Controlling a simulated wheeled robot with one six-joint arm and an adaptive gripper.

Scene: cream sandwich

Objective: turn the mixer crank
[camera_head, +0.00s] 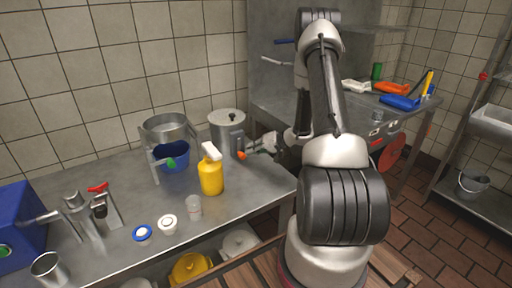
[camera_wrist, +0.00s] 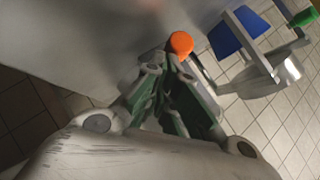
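The mixer (camera_head: 226,128) is a lidded steel canister with a grey side housing, standing at the back of the counter. The orange knob (camera_head: 241,155) of its crank shows low on its right side. It is also in the wrist view (camera_wrist: 181,44), right at my fingertips. My gripper (camera_head: 255,150) reaches in from the right, beside the mixer. In the wrist view its green-padded fingers (camera_wrist: 170,72) draw close together toward the knob. I cannot tell whether they grip the knob or only stand next to it. The crank's arm is mostly hidden.
A yellow bottle (camera_head: 211,178) stands just in front of the mixer. A small cup (camera_head: 194,207) and round lids stand forward. The counter's right front is clear.

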